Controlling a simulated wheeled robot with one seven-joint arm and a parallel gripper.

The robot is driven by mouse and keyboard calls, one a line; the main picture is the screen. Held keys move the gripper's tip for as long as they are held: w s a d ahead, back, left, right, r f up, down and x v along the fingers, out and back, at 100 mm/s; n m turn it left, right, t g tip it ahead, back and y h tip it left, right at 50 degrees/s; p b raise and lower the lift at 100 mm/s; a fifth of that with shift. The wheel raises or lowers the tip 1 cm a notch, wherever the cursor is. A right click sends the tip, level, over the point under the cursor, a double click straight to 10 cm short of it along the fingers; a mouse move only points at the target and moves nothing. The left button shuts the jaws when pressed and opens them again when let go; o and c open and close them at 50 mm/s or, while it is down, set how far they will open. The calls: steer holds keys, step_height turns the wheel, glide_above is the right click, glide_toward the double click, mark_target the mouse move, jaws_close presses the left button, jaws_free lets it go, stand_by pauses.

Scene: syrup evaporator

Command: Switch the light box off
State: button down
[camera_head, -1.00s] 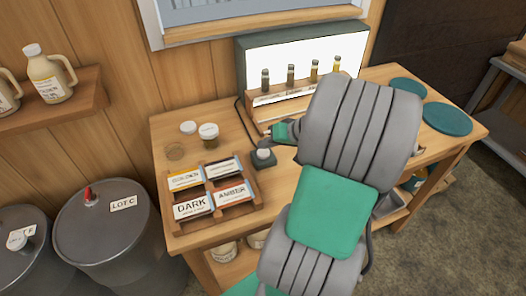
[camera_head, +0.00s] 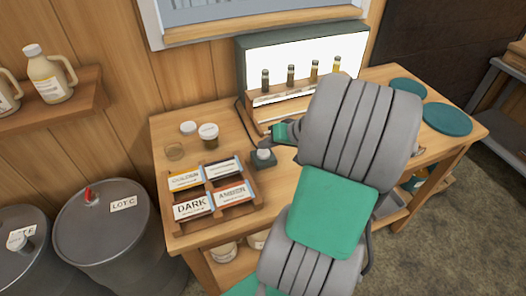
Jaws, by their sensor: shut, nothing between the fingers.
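The light box (camera_head: 259,60) stands at the back of the wooden table, and its white panel is brightly lit. A rack (camera_head: 275,97) with several sample vials stands in front of the panel. A small dark switch box (camera_head: 263,160) with a pale round button on top sits on the table, and a dark cord runs near it toward the light box. My gripper (camera_head: 266,141) is shut and empty, just above and beside the button. I cannot tell whether it touches the button. My arm hides the middle and right of the table.
A wooden tray with label cards (camera_head: 240,211) lies left of the switch box. A jar (camera_head: 209,135) and a lid (camera_head: 189,128) stand behind the tray. Two teal discs (camera_head: 447,119) lie at the right end. Drums (camera_head: 108,240) stand on the left.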

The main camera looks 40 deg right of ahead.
mark_target(266, 153)
stand_by(0.4)
steer(key=shift+f+b, duration=0.3)
steer(key=shift+f, duration=0.15)
steer(key=shift+f, duration=0.3)
stand_by(0.4)
steer(key=shift+r+p, duration=0.4)
steer(key=shift+r, duration=0.35)
step_height(266, 153, up, 6)
steer(key=p, duration=0.4)
steer(key=shift+p, duration=0.4)
